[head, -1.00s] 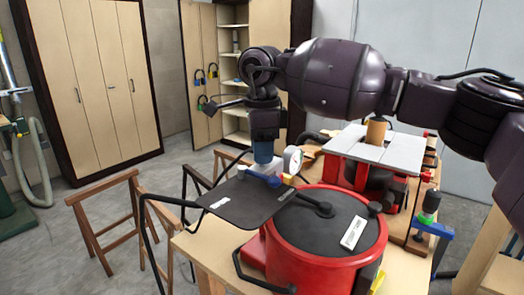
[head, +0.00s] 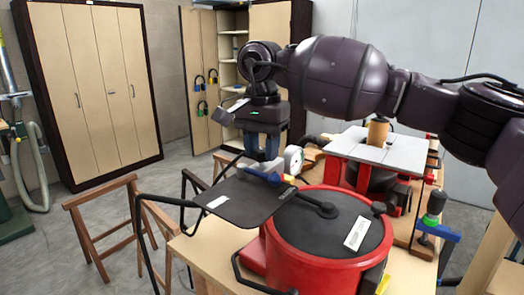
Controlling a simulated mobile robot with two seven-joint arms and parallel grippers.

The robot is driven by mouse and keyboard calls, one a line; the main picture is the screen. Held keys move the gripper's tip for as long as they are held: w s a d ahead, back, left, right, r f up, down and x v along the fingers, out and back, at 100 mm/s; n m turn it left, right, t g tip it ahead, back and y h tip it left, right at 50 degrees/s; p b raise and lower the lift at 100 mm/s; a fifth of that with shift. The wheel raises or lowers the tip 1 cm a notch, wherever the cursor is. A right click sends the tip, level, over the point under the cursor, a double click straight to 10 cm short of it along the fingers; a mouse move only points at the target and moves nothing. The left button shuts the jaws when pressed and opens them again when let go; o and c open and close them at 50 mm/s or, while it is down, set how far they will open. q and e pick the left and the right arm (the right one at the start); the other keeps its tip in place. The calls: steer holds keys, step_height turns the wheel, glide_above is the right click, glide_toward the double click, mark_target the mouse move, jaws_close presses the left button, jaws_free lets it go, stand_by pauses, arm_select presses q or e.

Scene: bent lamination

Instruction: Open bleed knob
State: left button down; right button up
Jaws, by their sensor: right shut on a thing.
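My right gripper (head: 262,158) points straight down beside the white round gauge (head: 293,159). Its two blue-grey fingers reach to the fittings at the back edge of the black plate (head: 240,203). It is shut on the bleed knob, which is small and mostly hidden by the fingers. The red pressure pot (head: 310,250) with a dark lid stands to the right of the plate. My left gripper is not in view.
A white-topped red fixture (head: 376,148) with a brown cylinder (head: 378,132) stands behind the pot. A green-and-blue valve (head: 436,213) is at the right. Wooden trestles (head: 105,225) stand on the floor at left; tall cabinets (head: 95,90) are behind.

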steer(key=n+b, duration=0.1)
steer(key=n, duration=0.2)
steer(key=n+b, duration=0.1)
steer(key=n, duration=0.2)
steer(key=shift+r+n+b, duration=0.15)
steer(key=shift+n+b, duration=0.15)
steer(key=shift+n, duration=0.1)
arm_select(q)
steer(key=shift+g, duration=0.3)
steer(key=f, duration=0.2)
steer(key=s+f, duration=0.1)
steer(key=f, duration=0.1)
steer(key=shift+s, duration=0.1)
arm_select(e)
steer(key=shift+n, duration=0.3)
steer(key=shift+r, duration=0.1)
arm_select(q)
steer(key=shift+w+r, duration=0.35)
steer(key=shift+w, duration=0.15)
